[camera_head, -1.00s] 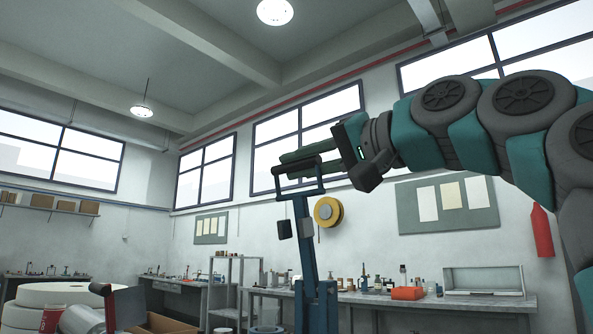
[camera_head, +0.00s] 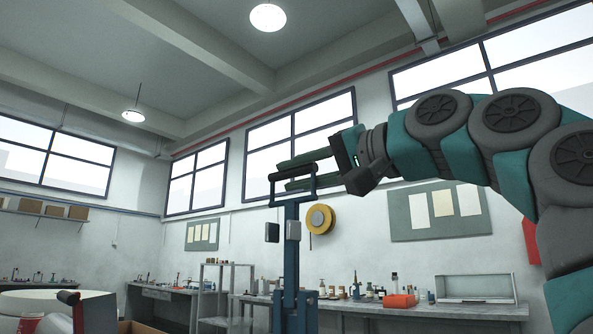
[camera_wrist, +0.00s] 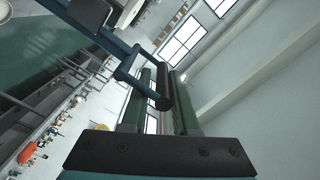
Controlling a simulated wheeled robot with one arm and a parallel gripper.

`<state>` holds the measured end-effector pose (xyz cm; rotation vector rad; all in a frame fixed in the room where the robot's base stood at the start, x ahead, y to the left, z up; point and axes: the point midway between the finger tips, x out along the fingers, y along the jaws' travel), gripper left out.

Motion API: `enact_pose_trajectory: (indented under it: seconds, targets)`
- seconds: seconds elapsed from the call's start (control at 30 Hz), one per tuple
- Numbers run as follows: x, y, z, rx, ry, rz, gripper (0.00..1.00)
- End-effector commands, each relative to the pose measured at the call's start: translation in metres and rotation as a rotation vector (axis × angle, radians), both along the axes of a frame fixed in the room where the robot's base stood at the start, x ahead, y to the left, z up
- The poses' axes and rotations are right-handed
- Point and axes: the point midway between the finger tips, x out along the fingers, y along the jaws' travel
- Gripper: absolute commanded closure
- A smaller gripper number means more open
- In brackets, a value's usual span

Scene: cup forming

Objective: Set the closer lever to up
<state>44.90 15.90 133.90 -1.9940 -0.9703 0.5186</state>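The closer lever (camera_head: 291,249) is a blue upright bar, nearly vertical in the head view, with a dark crossbar handle (camera_head: 291,203) on a frame at its top. My gripper (camera_head: 287,171) is at the handle, its two green fingers pointing left with a gap between them. Whether a finger touches the handle cannot be told.
A bench (camera_head: 460,311) with bottles and an orange box (camera_head: 399,301) runs along the back wall. A grey shelf rack (camera_head: 213,300) stands left of the lever. A yellow reel (camera_head: 320,219) hangs on the wall behind. Air left of the lever is clear.

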Motion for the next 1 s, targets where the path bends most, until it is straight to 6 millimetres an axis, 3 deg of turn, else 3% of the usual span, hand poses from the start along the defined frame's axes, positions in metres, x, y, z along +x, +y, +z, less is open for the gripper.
enact_pose_trajectory:
  seconds: [0.03, 0.23, 0.63, 1.0]
  targets:
    - [0.002, 0.000, -0.004, -0.003, 0.006, 0.000, 0.72]
    - [0.001, 0.000, -0.001, 0.000, 0.001, -0.001, 0.50]
    - [-0.004, -0.005, 0.001, 0.003, -0.002, 0.000, 0.50]
    - [-0.038, -0.049, 0.001, 0.002, -0.003, -0.002, 0.50]
